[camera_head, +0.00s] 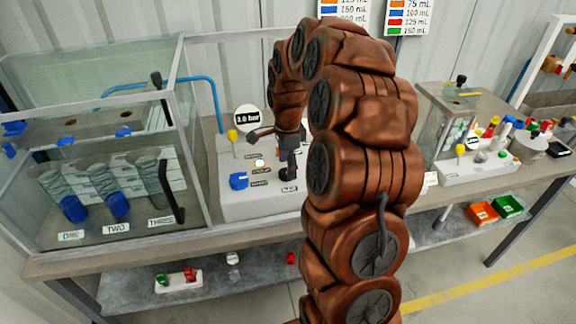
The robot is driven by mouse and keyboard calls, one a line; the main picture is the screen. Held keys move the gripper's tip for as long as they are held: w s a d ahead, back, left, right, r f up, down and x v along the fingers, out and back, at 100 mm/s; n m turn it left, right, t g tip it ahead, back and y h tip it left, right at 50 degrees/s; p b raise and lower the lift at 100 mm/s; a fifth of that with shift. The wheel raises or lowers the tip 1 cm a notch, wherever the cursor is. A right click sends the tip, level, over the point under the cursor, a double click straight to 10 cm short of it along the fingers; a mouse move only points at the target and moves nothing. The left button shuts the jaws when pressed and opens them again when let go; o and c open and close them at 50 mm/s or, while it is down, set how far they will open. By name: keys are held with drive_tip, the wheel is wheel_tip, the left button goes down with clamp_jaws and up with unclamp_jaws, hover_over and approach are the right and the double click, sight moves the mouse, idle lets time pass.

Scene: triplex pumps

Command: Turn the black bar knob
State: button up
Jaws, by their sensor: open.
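My brown arm rises through the middle of the view and bends over to the white control box (262,204) on the bench. My gripper (288,160) points down at the right part of that box. It is open, with its fingers small and dark in the picture. A small black knob (288,174) sits on the box just below the fingers. Whether the fingers touch it or stand around it is too small to tell.
A glass-walled tank (90,75) with parts labelled ONE, TWO and THREE stands left of the box. A second clear case (445,120) and a white panel with coloured knobs (480,172) stand right. A lower shelf (215,285) holds small parts. My arm hides the bench's middle.

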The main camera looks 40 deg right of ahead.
drive_tip(key=shift+f, duration=0.95)
drive_tip(key=c, duration=1.1)
drive_tip(key=shift+f+n, duration=0.1)
drive_tip(key=shift+n, duration=0.2)
drive_tip(key=shift+c, duration=0.2)
